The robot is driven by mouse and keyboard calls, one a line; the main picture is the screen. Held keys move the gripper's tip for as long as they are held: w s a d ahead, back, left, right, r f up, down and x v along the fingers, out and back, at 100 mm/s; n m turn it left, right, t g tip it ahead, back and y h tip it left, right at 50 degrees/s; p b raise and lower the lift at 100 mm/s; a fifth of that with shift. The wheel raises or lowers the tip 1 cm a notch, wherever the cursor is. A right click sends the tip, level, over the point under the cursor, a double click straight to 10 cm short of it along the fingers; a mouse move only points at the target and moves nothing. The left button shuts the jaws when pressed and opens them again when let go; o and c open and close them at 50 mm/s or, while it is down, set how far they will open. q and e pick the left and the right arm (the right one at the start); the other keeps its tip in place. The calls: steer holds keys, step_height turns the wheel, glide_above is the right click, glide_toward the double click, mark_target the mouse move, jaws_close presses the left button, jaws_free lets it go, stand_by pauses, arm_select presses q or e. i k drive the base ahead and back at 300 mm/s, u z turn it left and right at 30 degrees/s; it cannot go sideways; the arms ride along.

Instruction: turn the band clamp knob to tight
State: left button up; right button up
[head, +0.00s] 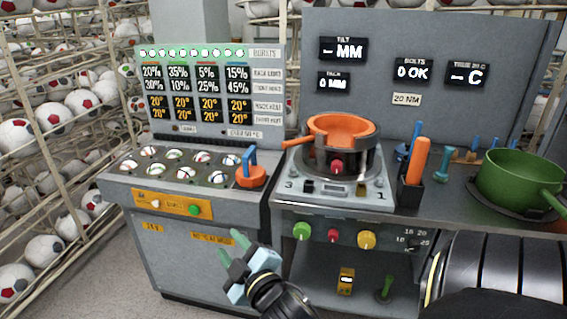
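The press unit (335,195) stands right of centre, with an orange pan-like ring (342,130) on top of a dark round band (318,160). A small red knob (336,167) sits on the front of the dark band; it looks like the band clamp knob, but its tightness cannot be told.
Green, red and yellow knobs (367,240) line the press front. A black holder (410,192) with an orange-handled tool stands right of it, then a green pot (520,178). A bench (215,243) with balls in cups stands left. Ball racks fill the far left.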

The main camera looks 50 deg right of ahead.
mark_target(335, 168)
steer(key=z, duration=0.2)
steer(key=i, duration=0.8)
steer(key=z, duration=1.15)
steer(key=i, duration=0.3)
steer(key=z, duration=0.3)
